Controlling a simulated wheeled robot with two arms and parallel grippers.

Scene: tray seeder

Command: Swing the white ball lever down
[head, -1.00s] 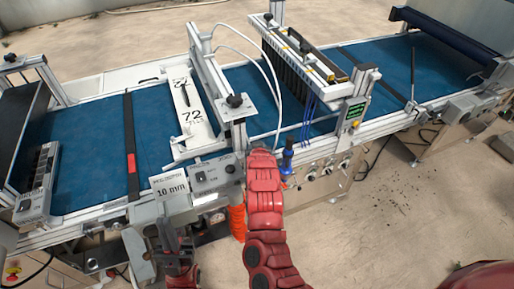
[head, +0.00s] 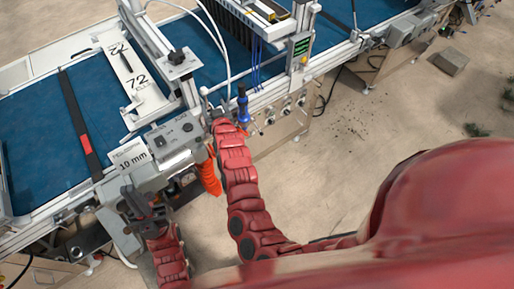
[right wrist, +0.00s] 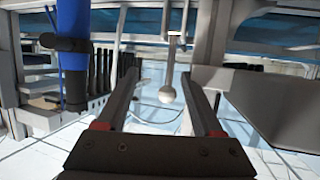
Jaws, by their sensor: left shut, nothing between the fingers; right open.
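The white ball (right wrist: 167,93) sits at the end of a thin lever rod (right wrist: 172,55) in the right wrist view, below the rod's upper end. My right gripper (right wrist: 162,74) is open, and the ball appears in the gap between its two fingers. I cannot tell whether the ball is between the fingertips or beyond them; no finger visibly touches it. My left gripper (head: 146,207) is shut and empty in front of the control box.
A blue fitting (right wrist: 73,45) stands left of my right gripper's fingers; it also shows in the head view (head: 243,103). The grey control box (head: 172,135), with a 10 mm sign (head: 133,160), is left of my right gripper.

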